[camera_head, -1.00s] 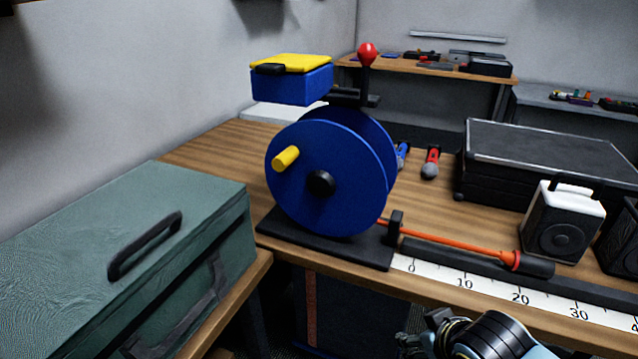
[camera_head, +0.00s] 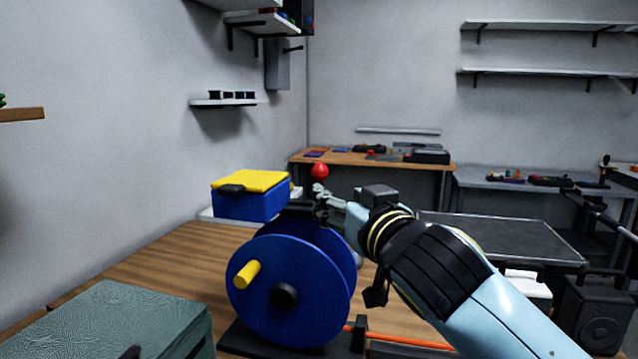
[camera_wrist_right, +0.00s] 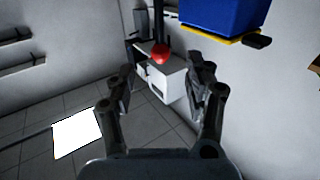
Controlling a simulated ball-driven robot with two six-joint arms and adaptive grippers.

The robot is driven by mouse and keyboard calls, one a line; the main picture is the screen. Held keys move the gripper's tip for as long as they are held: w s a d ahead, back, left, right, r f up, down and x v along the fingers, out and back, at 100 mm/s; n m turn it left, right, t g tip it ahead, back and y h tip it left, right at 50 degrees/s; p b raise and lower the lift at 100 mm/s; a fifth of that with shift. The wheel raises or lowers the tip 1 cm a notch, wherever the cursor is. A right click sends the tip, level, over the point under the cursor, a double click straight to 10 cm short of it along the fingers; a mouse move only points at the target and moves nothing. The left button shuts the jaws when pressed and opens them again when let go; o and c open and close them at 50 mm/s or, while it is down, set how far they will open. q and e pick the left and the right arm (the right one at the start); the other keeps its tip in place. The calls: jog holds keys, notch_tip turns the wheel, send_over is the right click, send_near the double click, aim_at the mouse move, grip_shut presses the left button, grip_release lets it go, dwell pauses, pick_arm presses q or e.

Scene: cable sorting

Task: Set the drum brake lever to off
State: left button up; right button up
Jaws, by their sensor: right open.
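The drum brake lever is a dark rod with a red ball knob (camera_head: 320,170), standing roughly upright behind the top of the blue cable drum (camera_head: 318,305). My right gripper (camera_head: 322,203) is at the lever, just below the knob in the head view, and hides most of the rod. In the right wrist view the picture is upside down; the open fingers (camera_wrist_right: 164,78) stand to either side of the red knob (camera_wrist_right: 160,54), with the knob slightly beyond the tips. I cannot tell whether they touch the rod. No on or off marking is readable. My left gripper is not in view.
A blue box with a yellow lid (camera_head: 250,203) sits left of the lever, close to the gripper. A yellow crank handle (camera_head: 246,274) sticks out of the drum. A green case (camera_head: 120,318) is at the front left.

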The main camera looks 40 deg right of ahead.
aim_at(321, 183)
jog(key=p+x, duration=0.1)
jog(key=x, duration=0.9)
jog(key=shift+w+p, duration=0.35)
jog(key=shift+p, duration=0.05)
grip_shut()
